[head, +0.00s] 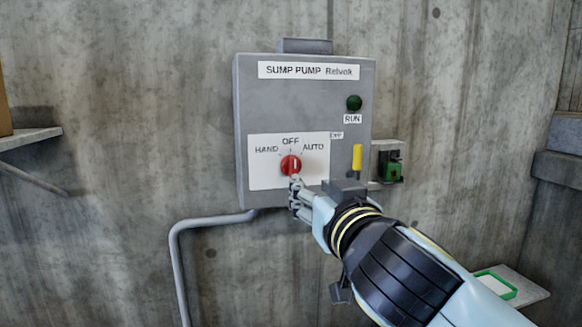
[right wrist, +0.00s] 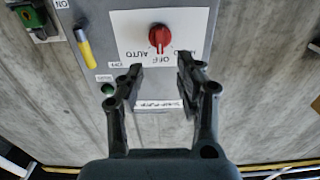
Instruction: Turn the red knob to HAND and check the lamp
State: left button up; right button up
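The red knob (head: 291,165) is on the white plate of a grey SUMP PUMP panel (head: 305,105), below the labels HAND, OFF and AUTO. Its white mark points about at OFF; the knob also shows in the right wrist view (right wrist: 159,38), upside down. The RUN lamp (head: 354,103) at the panel's upper right is dark green and looks unlit. My right gripper (head: 296,186) is just below the knob in the head view. In the right wrist view, its fingers (right wrist: 160,70) are apart and empty, with the knob beyond their tips. My left gripper is not in view.
A yellow handle (head: 357,158) is on the panel's lower right. Beside it, a small box holds a green and black device (head: 392,170). A grey conduit (head: 178,260) runs below the panel. A shelf (head: 28,138) is on the left wall.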

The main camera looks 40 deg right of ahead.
aim_at(295, 171)
jog(key=p+x, duration=0.2)
jog(key=x, duration=0.6)
jog(key=shift+w+d+r, duration=0.1)
jog(key=shift+w+d, duration=0.05)
jog(key=shift+w, duration=0.15)
jog(key=shift+w+d+p, duration=0.35)
jog(key=shift+w, duration=0.25)
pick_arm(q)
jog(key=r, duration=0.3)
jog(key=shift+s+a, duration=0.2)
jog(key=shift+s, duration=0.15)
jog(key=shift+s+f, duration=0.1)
pick_arm(e)
jog(key=shift+c, duration=0.4)
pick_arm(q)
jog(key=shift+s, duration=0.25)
pick_arm(e)
grip_shut()
